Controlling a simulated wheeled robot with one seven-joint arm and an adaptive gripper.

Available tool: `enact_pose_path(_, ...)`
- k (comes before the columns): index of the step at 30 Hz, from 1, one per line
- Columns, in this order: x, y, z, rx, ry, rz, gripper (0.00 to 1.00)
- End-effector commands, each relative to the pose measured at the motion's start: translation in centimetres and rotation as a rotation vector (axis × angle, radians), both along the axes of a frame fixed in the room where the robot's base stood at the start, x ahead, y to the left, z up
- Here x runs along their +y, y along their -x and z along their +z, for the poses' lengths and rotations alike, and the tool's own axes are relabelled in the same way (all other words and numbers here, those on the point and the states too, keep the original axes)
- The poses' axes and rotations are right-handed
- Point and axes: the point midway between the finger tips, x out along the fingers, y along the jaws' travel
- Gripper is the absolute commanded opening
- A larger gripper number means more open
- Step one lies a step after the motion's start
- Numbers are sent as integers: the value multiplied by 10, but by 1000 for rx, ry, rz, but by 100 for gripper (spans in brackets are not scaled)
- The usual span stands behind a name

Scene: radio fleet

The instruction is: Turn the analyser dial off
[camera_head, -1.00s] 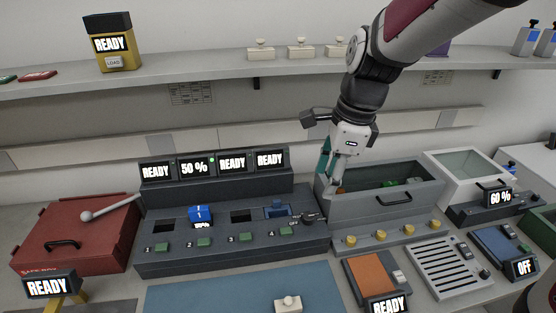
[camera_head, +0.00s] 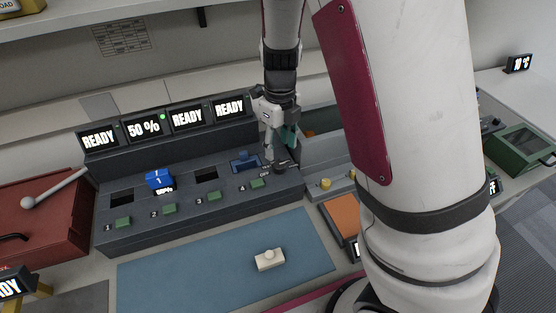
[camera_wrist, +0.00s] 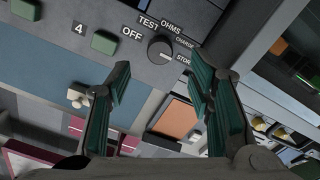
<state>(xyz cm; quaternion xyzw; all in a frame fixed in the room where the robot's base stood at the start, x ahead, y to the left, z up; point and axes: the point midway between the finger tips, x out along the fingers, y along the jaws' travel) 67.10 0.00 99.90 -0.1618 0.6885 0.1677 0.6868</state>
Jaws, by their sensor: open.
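The analyser dial (camera_wrist: 161,50) is a round dark knob at the right end of the dark charger console. Labels OFF, TEST, OHMS, CHARGE and a partly hidden STOR... curve around it in the wrist view. Its pale mark seems to point toward the STOR... label. In the head view the dial (camera_head: 281,167) is small, just below my gripper (camera_head: 272,148). In the wrist view my gripper (camera_wrist: 160,78) is open and empty, with green-padded fingers on either side of the line to the dial. The fingers look apart from the dial.
A blue battery (camera_head: 159,180) sits in slot 2 and a blue piece (camera_head: 245,160) in slot 4. Green buttons (camera_wrist: 104,42) line the console front. A blue mat (camera_head: 210,265) bears a small cream block (camera_head: 269,260). A grey bin (camera_head: 320,148) stands right of the dial.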

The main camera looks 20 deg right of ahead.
Motion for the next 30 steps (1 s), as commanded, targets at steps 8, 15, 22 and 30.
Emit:
enact_pose_path(8, 0, 0, -48, 2, 0, -1, 48)
enact_pose_path(15, 0, 1, -64, 0, -1, 0, 48)
enact_pose_path(22, 0, 1, -64, -1, 0, 0, 48)
enact_pose_path(30, 1, 1, -64, 0, -1, 1, 0)
